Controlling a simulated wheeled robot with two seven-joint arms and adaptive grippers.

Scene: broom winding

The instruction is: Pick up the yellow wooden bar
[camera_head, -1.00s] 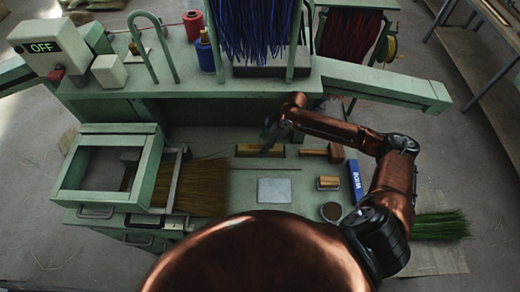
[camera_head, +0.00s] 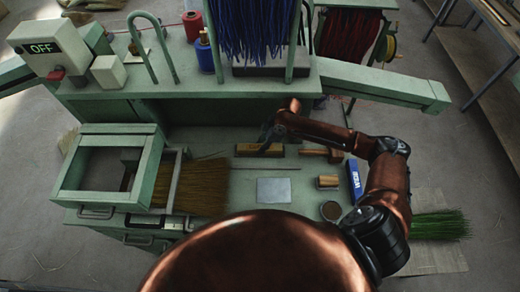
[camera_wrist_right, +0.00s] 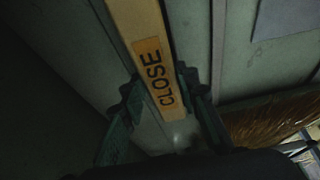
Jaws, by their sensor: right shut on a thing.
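The yellow wooden bar (camera_head: 246,150) lies lengthwise at the back of the green worktop, under the raised shelf. My right gripper (camera_head: 267,146) is at the bar, right of its middle. In the right wrist view the bar (camera_wrist_right: 134,18) carries a label reading "CLOSE". The right gripper's dark fingers (camera_wrist_right: 161,90) stand on both sides of the bar, near the label, and are shut on it. Whether the bar is off the worktop, I cannot tell. My left gripper is not in view.
A wooden hammer-like tool (camera_head: 334,154) lies right of the bar. A thin rod (camera_head: 262,168) and grey plate (camera_head: 274,190) lie in front. Brown bristles (camera_head: 200,188) lie left. A blue "WIDE" block (camera_head: 355,179) and round tin (camera_head: 331,211) sit at right. The shelf edge (camera_head: 220,88) overhangs behind.

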